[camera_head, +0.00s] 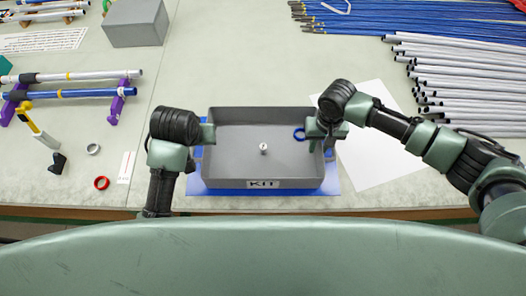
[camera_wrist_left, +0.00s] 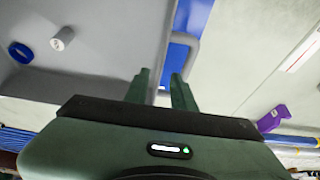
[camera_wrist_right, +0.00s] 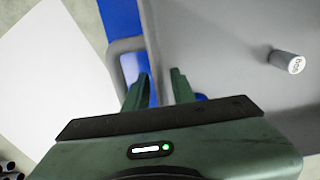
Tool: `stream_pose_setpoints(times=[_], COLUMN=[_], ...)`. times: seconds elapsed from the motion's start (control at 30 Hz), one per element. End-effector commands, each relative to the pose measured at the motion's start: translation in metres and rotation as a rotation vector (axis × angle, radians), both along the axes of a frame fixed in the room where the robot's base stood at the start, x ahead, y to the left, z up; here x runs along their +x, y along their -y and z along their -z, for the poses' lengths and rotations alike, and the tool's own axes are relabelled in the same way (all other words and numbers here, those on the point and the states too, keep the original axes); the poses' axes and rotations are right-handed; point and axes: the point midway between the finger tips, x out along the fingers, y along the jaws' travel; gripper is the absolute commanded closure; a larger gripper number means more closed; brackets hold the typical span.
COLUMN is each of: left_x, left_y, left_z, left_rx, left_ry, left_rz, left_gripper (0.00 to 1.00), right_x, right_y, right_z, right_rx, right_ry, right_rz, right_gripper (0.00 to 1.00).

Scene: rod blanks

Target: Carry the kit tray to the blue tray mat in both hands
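The grey kit tray (camera_head: 265,115), marked KIT on its front wall, is over the blue tray mat (camera_head: 340,180), whose blue edges show around it. It looks level and resting there. A small pale cylinder (camera_head: 263,147) and a blue ring (camera_head: 299,134) lie inside. My left gripper (camera_head: 209,134) is at the tray's left wall; in the left wrist view its fingers (camera_wrist_left: 162,82) stand apart on either side of the wall by the handle. My right gripper (camera_head: 326,136) is at the right wall; in the right wrist view its fingers (camera_wrist_right: 159,82) also stand apart around the wall.
A white sheet (camera_head: 375,140) lies right of the tray. Grey rods (camera_head: 460,80) and blue rods (camera_head: 420,25) fill the back right. A grey box (camera_head: 135,22) stands at the back left. Purple stands (camera_head: 117,103) with rods and a red ring (camera_head: 101,183) are at left.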

Motion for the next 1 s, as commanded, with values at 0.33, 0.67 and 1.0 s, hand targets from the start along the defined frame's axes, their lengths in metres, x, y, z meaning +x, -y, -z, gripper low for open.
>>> stream_pose_setpoints(times=[0.33, 0.67, 1.0], left_x=[-0.025, -0.030, -0.030], left_y=[0.000, 0.000, 0.000], left_z=[-0.061, -0.071, -0.071], left_rx=[-0.001, 0.000, 0.000], left_ry=[0.003, -0.001, 0.000], left_rz=[0.000, 0.000, 0.000], left_gripper=[0.75, 0.75, 0.75], right_x=[0.000, 0.001, 0.001], right_y=[0.000, 0.000, 0.000], right_z=[0.000, -0.021, -0.092], right_rx=[0.000, 0.002, 0.001], right_ry=[0.000, 0.002, 0.003], right_rz=[0.000, -0.001, -0.002], right_gripper=[0.75, 0.75, 0.75])
